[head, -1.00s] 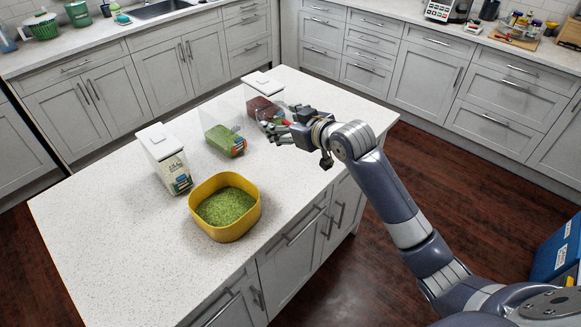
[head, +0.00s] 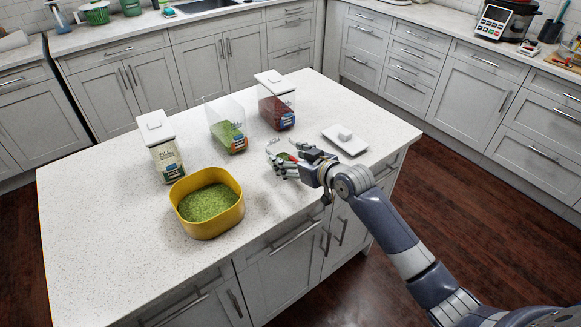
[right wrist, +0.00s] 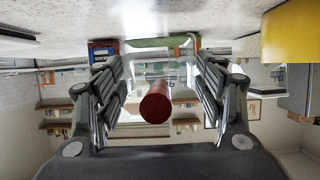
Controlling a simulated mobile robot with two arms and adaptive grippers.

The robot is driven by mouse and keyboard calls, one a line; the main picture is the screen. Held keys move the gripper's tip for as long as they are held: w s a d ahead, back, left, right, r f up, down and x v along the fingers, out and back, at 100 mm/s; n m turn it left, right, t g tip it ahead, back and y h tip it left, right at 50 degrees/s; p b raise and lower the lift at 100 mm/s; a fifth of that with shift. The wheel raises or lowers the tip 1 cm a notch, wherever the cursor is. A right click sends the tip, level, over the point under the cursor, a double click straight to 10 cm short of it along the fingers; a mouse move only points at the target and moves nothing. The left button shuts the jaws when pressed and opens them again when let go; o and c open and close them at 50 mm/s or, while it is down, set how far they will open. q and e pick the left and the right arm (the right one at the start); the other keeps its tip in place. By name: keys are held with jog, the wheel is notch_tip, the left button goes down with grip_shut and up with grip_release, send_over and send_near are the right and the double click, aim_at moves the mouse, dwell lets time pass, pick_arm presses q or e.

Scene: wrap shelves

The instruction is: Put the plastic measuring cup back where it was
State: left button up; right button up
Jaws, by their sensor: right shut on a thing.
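My right gripper (head: 279,157) is above the counter near its front edge, in front of the open container. In the right wrist view, a red cylinder (right wrist: 155,103), seen end-on, sits between its fingers (right wrist: 160,95). I take it to be the measuring cup's handle, and the gripper is shut on it. The cup itself is hard to make out. The yellow bowl (head: 232,213) of green grains stands to the left of the gripper. The clear open container (head: 227,131), partly filled with green grains, stands behind the gripper. My left gripper is out of view.
A white-lidded container (head: 160,147) stands at left and another (head: 276,103), with red contents, at the back. A loose white lid (head: 345,138) lies right of the gripper. The island counter (head: 105,235) is bare at front left.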

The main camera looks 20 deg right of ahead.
notch_tip(320, 180, down, 3)
jog(key=shift+d+r, duration=0.1)
jog(key=shift+r, duration=0.05)
jog(key=shift+f, duration=0.4)
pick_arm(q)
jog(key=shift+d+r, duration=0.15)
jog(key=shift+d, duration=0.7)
pick_arm(e)
jog(key=shift+f, duration=0.2)
jog(key=o, duration=1.2)
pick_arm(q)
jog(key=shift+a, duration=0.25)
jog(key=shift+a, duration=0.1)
pick_arm(e)
jog(key=shift+r, duration=0.1)
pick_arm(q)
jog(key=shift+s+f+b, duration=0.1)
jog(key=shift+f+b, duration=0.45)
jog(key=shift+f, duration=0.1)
pick_arm(e)
jog(key=v, duration=1.2)
